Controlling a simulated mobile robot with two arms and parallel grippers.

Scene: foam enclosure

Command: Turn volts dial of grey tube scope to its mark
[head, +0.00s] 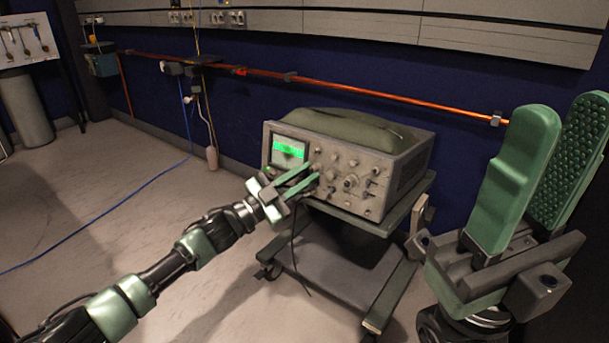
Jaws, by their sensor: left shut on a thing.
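The grey tube scope (395,172) stands on a wheeled trolley in the head view, its front panel of knobs facing left and toward me. Its screen (289,150) glows green. My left gripper (312,174) reaches in from the left to the panel, just right of and below the screen. It is shut on a small dial there, which its fingers hide, so I cannot read the dial's setting or its mark. My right gripper (554,155) is raised at the right, close to the camera, with its two green fingers apart and nothing between them.
The trolley (345,268) has a lower shelf and castors. A dark green bag (347,128) lies on top of the scope. A copper pipe (385,97) runs along the blue wall behind. A blue cable (100,215) crosses the floor, which is otherwise open at left.

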